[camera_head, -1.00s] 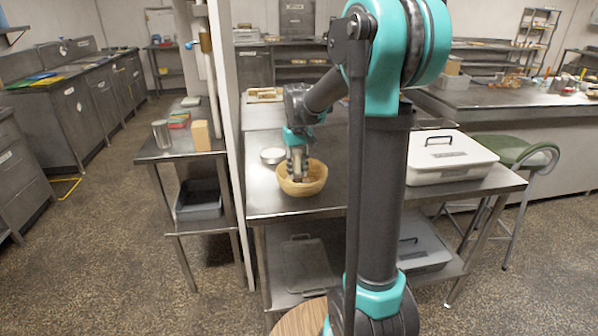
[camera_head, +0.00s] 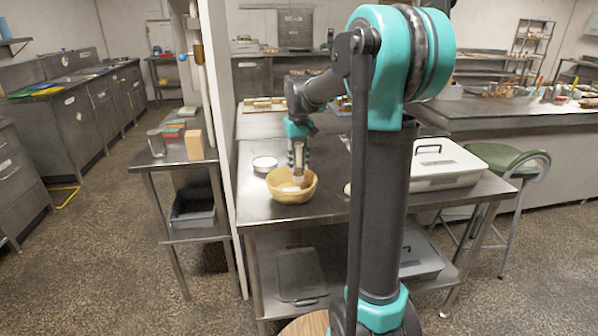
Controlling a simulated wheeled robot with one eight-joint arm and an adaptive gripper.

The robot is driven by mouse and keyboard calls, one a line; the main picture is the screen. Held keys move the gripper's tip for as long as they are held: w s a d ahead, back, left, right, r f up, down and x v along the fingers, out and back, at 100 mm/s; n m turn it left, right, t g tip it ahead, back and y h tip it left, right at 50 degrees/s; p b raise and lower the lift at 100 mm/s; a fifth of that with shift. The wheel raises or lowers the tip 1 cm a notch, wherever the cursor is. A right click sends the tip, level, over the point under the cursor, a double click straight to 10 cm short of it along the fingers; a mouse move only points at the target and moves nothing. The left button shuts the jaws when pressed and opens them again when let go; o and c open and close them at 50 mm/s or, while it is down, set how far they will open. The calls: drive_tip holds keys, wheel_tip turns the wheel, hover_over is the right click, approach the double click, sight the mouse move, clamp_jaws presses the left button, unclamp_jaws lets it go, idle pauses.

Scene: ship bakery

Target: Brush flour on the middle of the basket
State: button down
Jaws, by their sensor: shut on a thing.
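The round tan basket (camera_head: 289,196) stands on the steel table, near its front left edge. A white patch, which looks like flour, shows inside it. My gripper (camera_head: 298,160) points down over the basket's back part. It is shut on a small pale thing (camera_head: 298,174), probably the brush, whose lower end is at or just above the basket's inside; contact cannot be told. A small round dish with a white top (camera_head: 264,162), perhaps the flour, stands on the table behind and left of the basket.
A pale wall edge (camera_head: 222,130) rises at the table's left. My own arm column hides part of the table's middle.

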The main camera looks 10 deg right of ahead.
drive_tip(key=shift+r, duration=1.25)
